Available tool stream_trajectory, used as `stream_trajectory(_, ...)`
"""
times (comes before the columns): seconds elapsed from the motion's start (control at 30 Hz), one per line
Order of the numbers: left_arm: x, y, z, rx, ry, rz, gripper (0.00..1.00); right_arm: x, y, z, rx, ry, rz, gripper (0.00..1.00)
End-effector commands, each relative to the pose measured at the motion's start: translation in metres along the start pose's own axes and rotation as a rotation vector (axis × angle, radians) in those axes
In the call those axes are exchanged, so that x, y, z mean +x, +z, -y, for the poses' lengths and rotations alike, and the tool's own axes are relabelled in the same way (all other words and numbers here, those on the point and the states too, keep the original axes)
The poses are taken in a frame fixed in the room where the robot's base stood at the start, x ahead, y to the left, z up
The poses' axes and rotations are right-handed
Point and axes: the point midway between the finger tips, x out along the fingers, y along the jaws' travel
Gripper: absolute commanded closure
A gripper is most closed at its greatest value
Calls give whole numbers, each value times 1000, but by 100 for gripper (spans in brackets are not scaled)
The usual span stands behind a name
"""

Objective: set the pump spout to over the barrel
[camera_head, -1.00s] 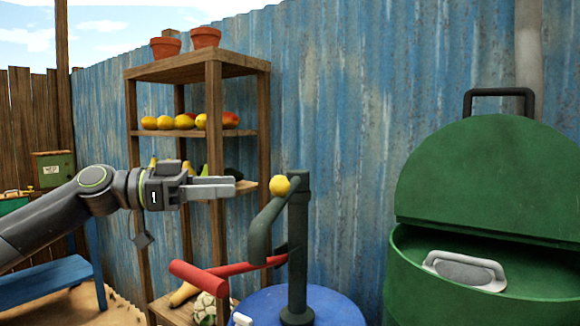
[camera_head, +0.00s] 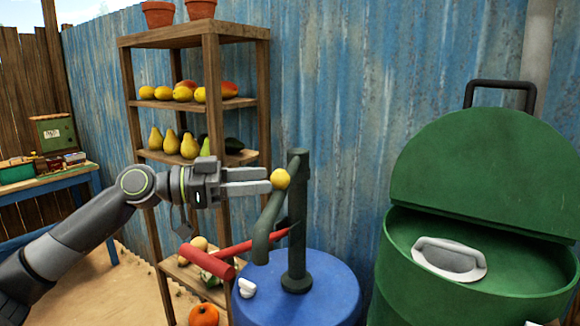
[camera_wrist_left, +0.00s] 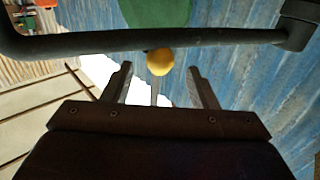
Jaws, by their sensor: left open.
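The dark green pump (camera_head: 298,215) stands upright on the lid of a blue barrel (camera_head: 320,300). Its curved spout (camera_head: 266,225) hangs down on the left of the post, its lower end near the barrel's left rim. A yellow knob (camera_head: 280,179) sits at the top of the spout; it also shows in the left wrist view (camera_wrist_left: 160,61). My left gripper (camera_head: 268,181) is open, level with the knob and just left of it. In the wrist view the knob lies centred, at or just beyond the fingertips. Contact is unclear. My right gripper is out of view.
The pump's red handle (camera_head: 222,262) sticks out left, below my gripper. A wooden shelf (camera_head: 212,110) with fruit and pots stands behind my left arm. A green bin (camera_head: 470,275) with its lid raised is at the right. A blue corrugated wall (camera_head: 370,100) closes the back.

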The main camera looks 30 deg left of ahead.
Motion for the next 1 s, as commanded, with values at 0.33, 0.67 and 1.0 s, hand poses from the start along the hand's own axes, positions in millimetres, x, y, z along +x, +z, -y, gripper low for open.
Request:
stream_trajectory(0.33,32,-4,0,-1,1,-5,47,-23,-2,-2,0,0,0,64)
stream_trajectory(0.67,60,-3,0,-2,-1,-3,47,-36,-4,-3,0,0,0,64)
stream_trajectory(1.0,68,-1,0,-1,-4,0,47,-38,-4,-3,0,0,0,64)
